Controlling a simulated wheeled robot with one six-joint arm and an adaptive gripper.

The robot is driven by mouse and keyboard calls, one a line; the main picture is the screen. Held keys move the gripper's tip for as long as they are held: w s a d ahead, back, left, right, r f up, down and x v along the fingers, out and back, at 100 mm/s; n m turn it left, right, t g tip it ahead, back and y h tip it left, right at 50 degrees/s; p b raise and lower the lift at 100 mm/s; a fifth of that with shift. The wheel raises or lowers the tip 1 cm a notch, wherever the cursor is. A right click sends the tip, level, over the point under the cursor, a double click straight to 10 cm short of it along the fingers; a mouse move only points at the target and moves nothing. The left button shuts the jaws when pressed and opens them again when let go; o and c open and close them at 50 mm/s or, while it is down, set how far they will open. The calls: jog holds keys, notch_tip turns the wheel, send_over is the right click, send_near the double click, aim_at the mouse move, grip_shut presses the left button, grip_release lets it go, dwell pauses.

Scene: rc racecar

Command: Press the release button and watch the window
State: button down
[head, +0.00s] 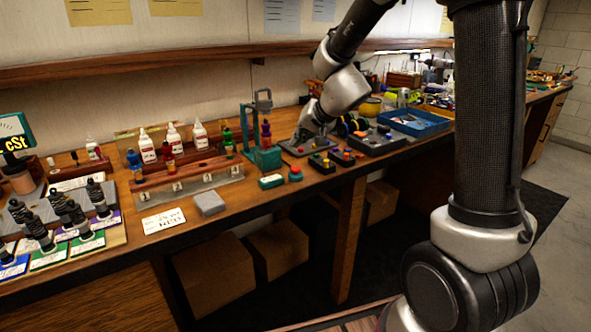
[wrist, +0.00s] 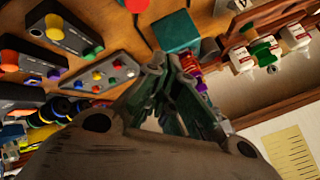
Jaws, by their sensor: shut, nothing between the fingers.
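A small red button (head: 295,173) sits on a low base near the bench's front edge. A red knob also shows at the top of the wrist view (wrist: 137,5). Beside the button on the left is a small teal box with a pale label or window (head: 271,181); its text is too small to read. My gripper (head: 306,141) is shut and empty, behind and slightly right of the button, apart from it. In the wrist view its fingers (wrist: 172,65) are together, with the teal block (wrist: 176,31) of a stand beyond them.
The teal stand (head: 266,158) with a purple-red piece is left of my gripper. Dark control boxes with coloured knobs (head: 345,157) and a blue tray (head: 415,122) lie right. Bottles (head: 147,147) and a wooden rack stand left. A grey block (head: 210,203) lies near the front edge.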

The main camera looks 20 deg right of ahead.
aim_at(298, 168)
jog(key=shift+f, duration=2.85)
jog(key=shift+f, duration=0.4)
